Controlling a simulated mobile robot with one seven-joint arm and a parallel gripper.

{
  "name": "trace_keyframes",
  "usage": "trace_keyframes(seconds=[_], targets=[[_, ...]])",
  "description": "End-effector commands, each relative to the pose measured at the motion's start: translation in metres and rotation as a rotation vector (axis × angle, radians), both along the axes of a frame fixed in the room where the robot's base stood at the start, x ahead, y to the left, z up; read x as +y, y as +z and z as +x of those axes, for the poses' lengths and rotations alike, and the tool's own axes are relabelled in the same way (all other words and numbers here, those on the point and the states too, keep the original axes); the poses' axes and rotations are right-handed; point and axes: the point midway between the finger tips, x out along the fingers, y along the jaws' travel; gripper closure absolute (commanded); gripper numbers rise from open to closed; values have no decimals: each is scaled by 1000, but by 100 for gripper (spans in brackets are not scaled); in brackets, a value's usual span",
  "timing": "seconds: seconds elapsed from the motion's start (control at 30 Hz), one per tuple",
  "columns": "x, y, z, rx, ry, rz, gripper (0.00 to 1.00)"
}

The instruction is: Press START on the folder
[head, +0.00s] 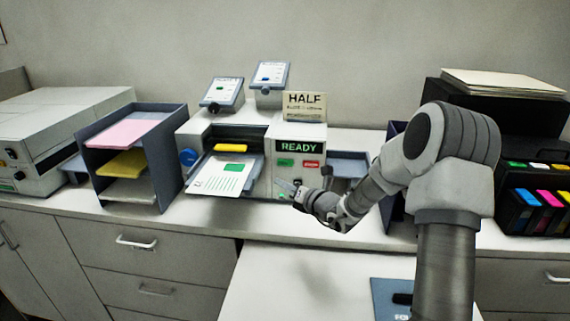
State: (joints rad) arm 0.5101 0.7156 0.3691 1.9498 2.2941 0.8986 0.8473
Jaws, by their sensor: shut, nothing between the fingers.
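The folder (222,128) is a pale machine on the counter, with a lit READY display (299,146) on its front right. Below the display are a green button (285,163) and a red button (312,164); their lettering is too small to read. A printed white sheet (217,181) with a green block lies on its feed tray. My gripper (284,184) is shut and empty. In the picture its tips are just below the green button, in front of the lower front panel. I cannot tell whether they touch the panel.
A sign reading HALF (304,106) stands on the folder. A paper rack (130,160) stands to the left, and a black unit with colored cartridges (525,195) to the right. A white table (290,285) is in front, with a blue item (392,292) on it.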

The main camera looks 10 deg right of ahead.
Motion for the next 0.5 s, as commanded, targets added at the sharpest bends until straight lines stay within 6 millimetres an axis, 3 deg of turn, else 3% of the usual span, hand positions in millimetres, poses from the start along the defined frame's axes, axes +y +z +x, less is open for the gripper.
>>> trace_keyframes(seconds=[0.5], targets=[[-20,0,62,0,0,-1,100]])
